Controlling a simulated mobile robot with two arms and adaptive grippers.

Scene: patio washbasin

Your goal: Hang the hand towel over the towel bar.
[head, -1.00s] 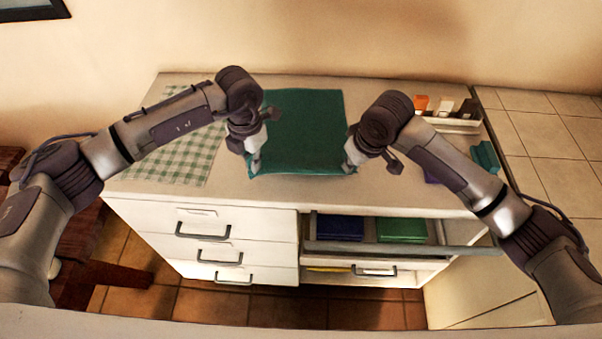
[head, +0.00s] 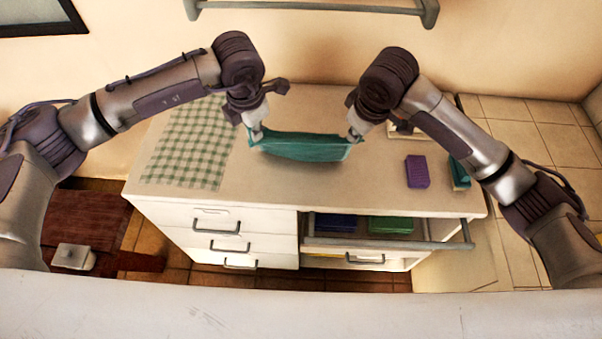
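The teal hand towel (head: 303,147) hangs between my two grippers above the cabinet top, its upper edge sagging slightly. My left gripper (head: 257,136) is shut on its left corner. My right gripper (head: 354,136) is shut on its right corner. The lower part of the towel is foreshortened, so I cannot tell whether it still touches the top. The grey towel bar (head: 310,8) is on the wall at the top edge of the view, beyond and above both grippers, with nothing on it.
A green checked cloth (head: 190,145) lies on the cabinet top (head: 290,190) at left. A purple block (head: 417,171) and a teal item (head: 459,173) lie at right. An open drawer (head: 445,237) holds blue and green folded items. A white holder stands partly behind my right arm.

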